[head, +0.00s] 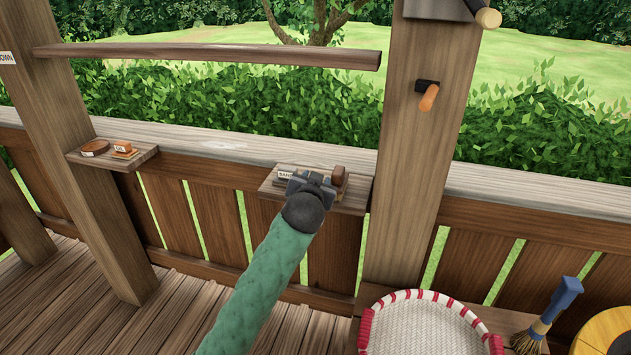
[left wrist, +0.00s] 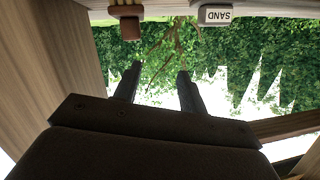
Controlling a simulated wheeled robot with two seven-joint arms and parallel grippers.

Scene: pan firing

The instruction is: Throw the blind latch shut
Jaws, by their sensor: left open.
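No part is marked as the blind latch. A small orange lever (head: 428,97) on a black mount, fixed to the right post (head: 420,150), looks most like a latch; it hangs tilted downward. My left gripper (head: 312,182) is over the small rail shelf (head: 350,201), well below and left of the lever. In the left wrist view my left gripper (left wrist: 157,84) has its two fingers apart with nothing between them. The lever cannot be made out there. My right gripper is not in view.
The shelf carries a block labelled SAND (left wrist: 215,15) and a brown block (left wrist: 127,23), close beyond my fingers. Another shelf (head: 138,159) at left holds small pieces. A long wooden bar (head: 210,54) spans above. A white basket (head: 425,328) and a brush (head: 550,312) are lower right.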

